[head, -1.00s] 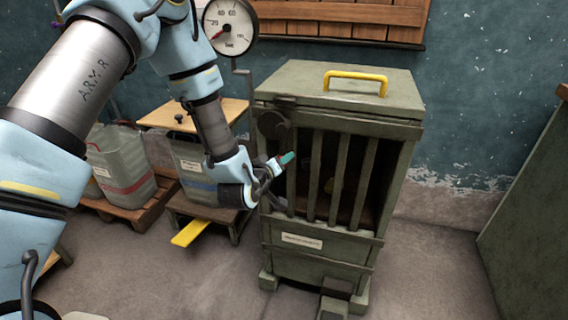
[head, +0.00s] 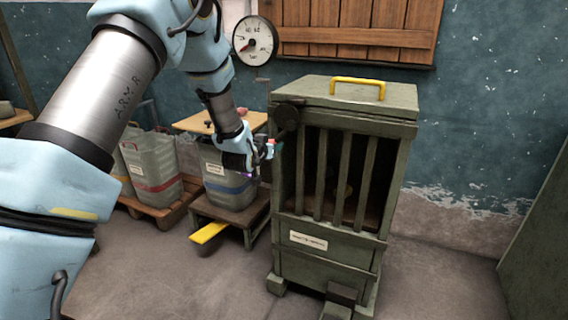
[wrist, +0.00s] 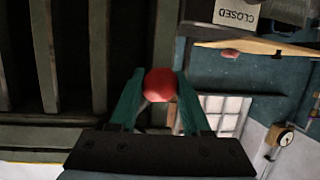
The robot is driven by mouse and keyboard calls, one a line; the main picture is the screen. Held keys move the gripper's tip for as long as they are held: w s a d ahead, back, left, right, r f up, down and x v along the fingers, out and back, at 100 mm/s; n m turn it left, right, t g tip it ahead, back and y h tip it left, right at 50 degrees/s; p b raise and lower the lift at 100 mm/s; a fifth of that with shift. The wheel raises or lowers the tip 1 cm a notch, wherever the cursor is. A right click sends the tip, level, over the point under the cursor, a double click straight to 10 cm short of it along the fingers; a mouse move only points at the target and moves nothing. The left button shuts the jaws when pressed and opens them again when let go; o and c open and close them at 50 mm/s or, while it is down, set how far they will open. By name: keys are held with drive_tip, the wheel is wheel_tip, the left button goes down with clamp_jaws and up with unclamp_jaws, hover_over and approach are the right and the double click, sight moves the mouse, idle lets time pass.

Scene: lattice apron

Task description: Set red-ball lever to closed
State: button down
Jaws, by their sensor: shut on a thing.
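The red ball (wrist: 160,84) of the lever sits between the two green fingertips of my gripper (wrist: 159,98) in the wrist view. The gripper is shut on it. In the head view my gripper (head: 268,150) is at the left side of the green barred cabinet (head: 345,255), near its front left edge. A sign reading CLOSED (wrist: 237,14) shows upside down at the top of the wrist view, apart from the ball.
Left of the cabinet stand a grey container with a blue band (head: 228,187) on a low stand and a yellow pedal-like plate (head: 208,232). A round gauge (head: 255,41) is on the wall behind. The floor in front is clear.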

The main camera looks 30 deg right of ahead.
drive_tip(key=w+a+r+m+t+b, duration=0.2)
drive_tip(key=w+r+m+t+b, duration=0.1)
drive_tip(key=r+m+b, duration=0.2)
drive_tip(key=shift+r+m+t, duration=0.4)
drive_tip(key=shift+r+m, duration=0.9)
drive_tip(key=shift+r, duration=0.25)
drive_tip(key=shift+d+r, duration=0.1)
drive_tip(key=shift+c, duration=2.2)
unclamp_jaws()
drive_tip(key=shift+o, duration=0.4)
drive_tip(key=shift+s+f, duration=0.1)
drive_tip(key=shift+f, duration=0.1)
drive_tip(key=shift+s, duration=0.1)
drive_tip(key=b+v, duration=0.1)
drive_tip(key=v, duration=0.9)
drive_tip(key=shift+s+a+r+y, duration=0.2)
drive_tip(key=shift+s+r+y, duration=0.05)
drive_tip(key=shift+y, duration=0.05)
